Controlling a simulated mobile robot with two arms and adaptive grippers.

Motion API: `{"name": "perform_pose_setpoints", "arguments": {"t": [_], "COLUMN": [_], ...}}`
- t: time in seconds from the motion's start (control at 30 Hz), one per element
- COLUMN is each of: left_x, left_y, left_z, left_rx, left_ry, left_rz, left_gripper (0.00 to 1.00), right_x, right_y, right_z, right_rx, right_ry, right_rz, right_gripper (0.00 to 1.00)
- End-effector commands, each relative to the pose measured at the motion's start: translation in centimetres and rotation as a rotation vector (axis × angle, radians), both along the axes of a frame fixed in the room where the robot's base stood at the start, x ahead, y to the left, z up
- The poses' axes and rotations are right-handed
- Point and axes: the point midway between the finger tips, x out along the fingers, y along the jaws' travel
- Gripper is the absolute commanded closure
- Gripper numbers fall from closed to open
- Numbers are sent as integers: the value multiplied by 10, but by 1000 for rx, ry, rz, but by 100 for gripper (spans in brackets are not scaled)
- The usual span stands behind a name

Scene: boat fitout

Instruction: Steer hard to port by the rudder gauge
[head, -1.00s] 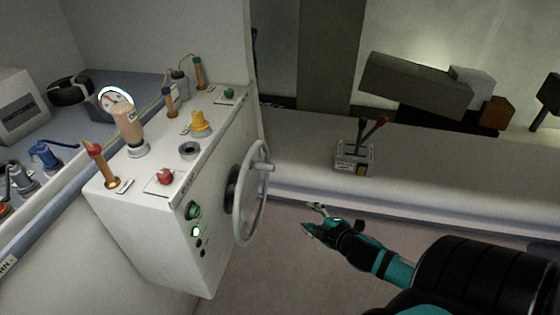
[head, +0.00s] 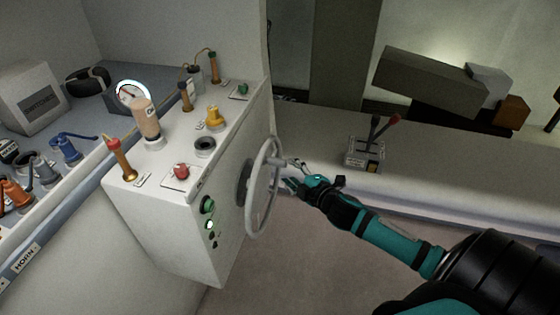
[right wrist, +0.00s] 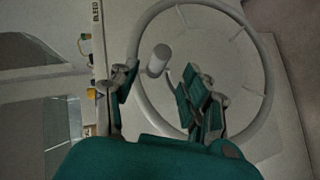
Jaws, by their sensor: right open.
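The grey steering wheel (head: 254,233) stands upright on the side of the white console (head: 165,225). A short spinner knob (head: 276,162) sticks out from its rim. In the right wrist view the pale knob (right wrist: 158,60) lies between the spread fingertips of my right gripper (right wrist: 160,80), with the wheel rim (right wrist: 268,85) behind. In the head view my right gripper (head: 291,173) is open, close beside the knob; I cannot tell if it touches. My left gripper is out of view.
A lever box (head: 364,150) stands on the ledge to the right. Floor space (head: 300,270) below the right arm is clear.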

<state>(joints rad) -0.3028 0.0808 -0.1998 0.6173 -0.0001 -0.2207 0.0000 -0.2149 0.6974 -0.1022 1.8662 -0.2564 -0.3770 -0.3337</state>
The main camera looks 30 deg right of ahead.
Motion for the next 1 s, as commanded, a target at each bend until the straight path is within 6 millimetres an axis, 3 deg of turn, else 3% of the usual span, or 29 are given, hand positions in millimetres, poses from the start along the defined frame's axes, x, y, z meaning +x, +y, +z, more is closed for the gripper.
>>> {"name": "perform_pose_setpoints", "arguments": {"t": [0.2,0.4,0.83,1.0], "left_x": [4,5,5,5], "left_y": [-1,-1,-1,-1], "left_z": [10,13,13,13], "left_rx": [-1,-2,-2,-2], "left_ry": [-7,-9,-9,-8], "left_rz": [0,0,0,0], "left_gripper": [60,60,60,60], "right_x": [40,63,70,70], "right_y": [-1,-2,-2,-2], "right_z": [-8,-17,-20,-20], "right_rx": [1,1,0,0], "right_ry": [-2,0,1,1], "right_rz": [0,0,1,1], "right_gripper": [53,53,53,75]}}
